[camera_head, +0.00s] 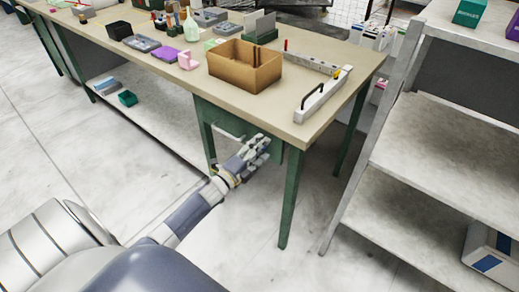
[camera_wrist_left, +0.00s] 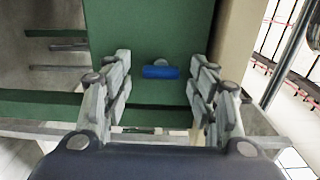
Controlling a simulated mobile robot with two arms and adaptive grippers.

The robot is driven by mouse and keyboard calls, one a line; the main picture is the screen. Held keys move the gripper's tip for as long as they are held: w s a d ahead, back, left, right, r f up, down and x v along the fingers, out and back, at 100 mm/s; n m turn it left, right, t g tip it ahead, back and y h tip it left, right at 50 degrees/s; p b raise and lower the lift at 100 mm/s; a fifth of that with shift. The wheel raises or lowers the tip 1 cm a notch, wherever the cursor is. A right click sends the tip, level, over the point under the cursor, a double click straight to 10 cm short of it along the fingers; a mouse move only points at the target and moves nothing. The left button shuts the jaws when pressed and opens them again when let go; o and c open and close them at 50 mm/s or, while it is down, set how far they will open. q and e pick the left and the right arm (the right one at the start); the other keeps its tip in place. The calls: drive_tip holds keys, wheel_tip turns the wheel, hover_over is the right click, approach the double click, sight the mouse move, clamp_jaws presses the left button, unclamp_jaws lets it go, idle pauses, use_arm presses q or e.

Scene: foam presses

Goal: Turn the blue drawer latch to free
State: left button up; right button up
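The blue drawer latch (camera_wrist_left: 160,72) shows in the left wrist view on the green drawer front (camera_wrist_left: 178,32). It lies level, with a small grey mount at its top edge. My left gripper (camera_wrist_left: 159,82) is open, with one finger on each side of the latch and clear space between. I cannot tell how far the fingertips are from the drawer front. In the head view my left gripper (camera_head: 264,147) is at the green drawer (camera_head: 226,117) under the table's front edge, and the latch is hidden there. My right gripper is not in view.
The table (camera_head: 212,85) carries a cardboard box (camera_head: 245,68), a white bar with a black handle (camera_head: 322,97) and several small items. A green table leg (camera_head: 290,200) stands right of my gripper. A grey shelf rack (camera_head: 440,150) stands further right, with open floor between.

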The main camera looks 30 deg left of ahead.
use_arm(q)
drive_tip(key=s+a, duration=0.1)
drive_tip(key=s, duration=1.1)
idle(0.5)
